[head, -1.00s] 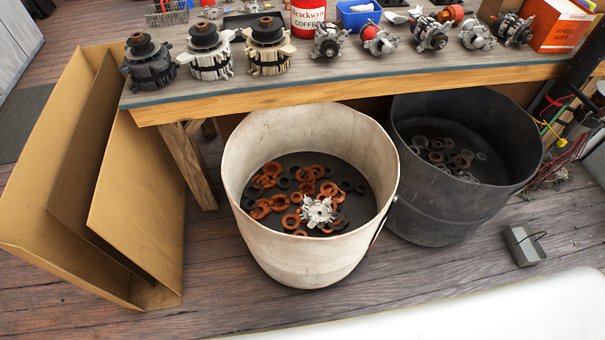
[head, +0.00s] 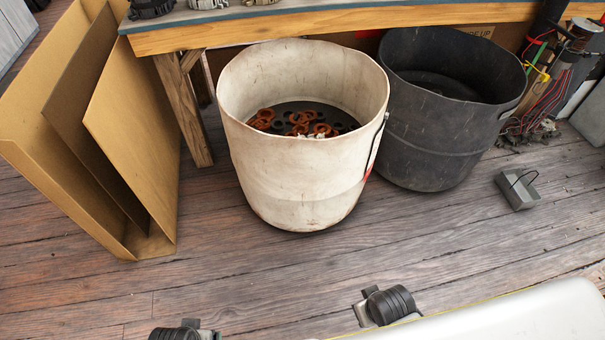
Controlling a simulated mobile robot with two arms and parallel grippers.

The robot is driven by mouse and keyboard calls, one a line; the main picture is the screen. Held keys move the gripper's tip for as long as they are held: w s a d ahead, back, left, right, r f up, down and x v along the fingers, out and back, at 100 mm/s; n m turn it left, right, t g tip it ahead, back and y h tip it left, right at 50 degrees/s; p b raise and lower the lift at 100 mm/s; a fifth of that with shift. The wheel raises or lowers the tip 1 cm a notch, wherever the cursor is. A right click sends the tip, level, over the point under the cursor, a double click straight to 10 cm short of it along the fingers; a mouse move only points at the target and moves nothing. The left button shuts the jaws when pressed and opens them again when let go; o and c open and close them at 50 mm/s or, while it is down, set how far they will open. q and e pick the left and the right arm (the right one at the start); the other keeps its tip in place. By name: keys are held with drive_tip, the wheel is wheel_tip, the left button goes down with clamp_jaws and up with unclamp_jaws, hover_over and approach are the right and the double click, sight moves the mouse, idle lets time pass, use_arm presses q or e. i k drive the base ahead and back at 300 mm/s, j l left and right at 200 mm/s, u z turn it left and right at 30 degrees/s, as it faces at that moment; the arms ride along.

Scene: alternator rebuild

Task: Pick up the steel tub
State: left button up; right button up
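Two tubs stand side by side on the wooden floor in front of and partly under the bench. The dark grey tub (head: 436,148) on the right is open, upright and has a wavy rim; its dark inside shows only in part, and its floor is mostly hidden. The cream tub (head: 292,178) on the left holds copper-coloured and black rings (head: 302,123), with a bit of silvery metal just showing behind the near rim. No label that I can read tells which one is the steel tub. I see no fingers of either gripper.
The bench (head: 330,33) overhangs behind the tubs, with a leg (head: 183,108) left of the cream tub. An open cardboard box (head: 137,150) stands at left. A small grey box (head: 518,189) and red wires (head: 525,100) lie at right.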

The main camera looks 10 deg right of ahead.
sight(520, 193)
drive_tip(key=z, duration=2)
